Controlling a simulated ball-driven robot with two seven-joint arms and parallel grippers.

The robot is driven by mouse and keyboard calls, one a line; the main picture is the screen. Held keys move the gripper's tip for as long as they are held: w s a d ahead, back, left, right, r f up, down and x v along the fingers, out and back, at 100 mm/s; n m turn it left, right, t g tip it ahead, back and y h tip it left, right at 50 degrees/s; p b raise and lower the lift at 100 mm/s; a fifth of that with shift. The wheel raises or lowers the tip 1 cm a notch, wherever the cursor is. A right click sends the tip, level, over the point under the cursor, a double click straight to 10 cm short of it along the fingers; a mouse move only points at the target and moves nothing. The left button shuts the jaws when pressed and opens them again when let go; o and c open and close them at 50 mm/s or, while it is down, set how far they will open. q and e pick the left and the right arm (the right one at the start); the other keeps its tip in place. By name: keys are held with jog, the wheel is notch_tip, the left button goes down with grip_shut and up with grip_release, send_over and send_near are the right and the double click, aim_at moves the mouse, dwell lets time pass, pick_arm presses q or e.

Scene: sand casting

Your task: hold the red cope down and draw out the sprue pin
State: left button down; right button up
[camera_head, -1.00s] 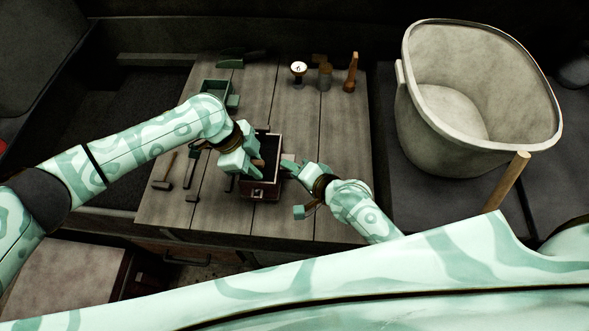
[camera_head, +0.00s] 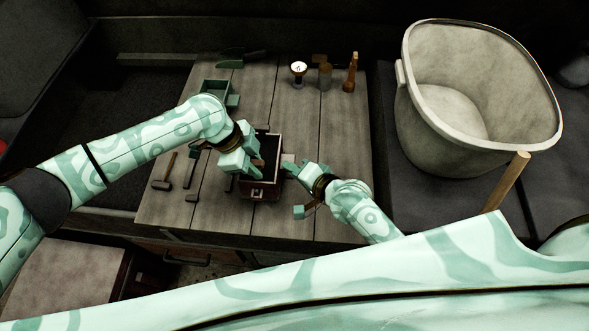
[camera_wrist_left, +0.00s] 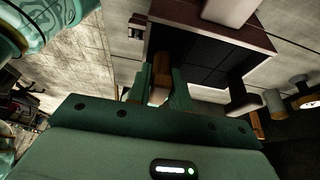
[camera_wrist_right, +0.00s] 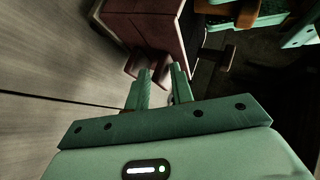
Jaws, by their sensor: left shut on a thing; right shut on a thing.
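The red cope (camera_head: 262,192) is an open dark-red box on the workbench, with a dark inside. It also shows in the left wrist view (camera_wrist_left: 215,35) and the right wrist view (camera_wrist_right: 150,28). My left gripper (camera_head: 256,168) reaches over the cope and is shut on the brown wooden sprue pin (camera_wrist_left: 160,82). The pin's lower end is hidden, so I cannot tell how deep it sits. My right gripper (camera_wrist_right: 161,86) is at the cope's side, shut on a small reddish lug (camera_wrist_right: 153,67) on its wall. The cope appears to lie flat.
The plank workbench (camera_head: 320,210) holds hammers and small tools (camera_head: 165,172) at left and a green box (camera_head: 215,88) behind. Wooden-handled tools (camera_head: 350,72) stand at the back right. A large pale bucket (camera_head: 440,130) stands right of the bench.

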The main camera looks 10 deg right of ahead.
pick_arm(q)
jog(key=shift+r, duration=3.8)
pick_arm(e)
jog(key=o, duration=0.5)
jog(key=shift+r, duration=0.8)
jog(key=o, duration=1.2)
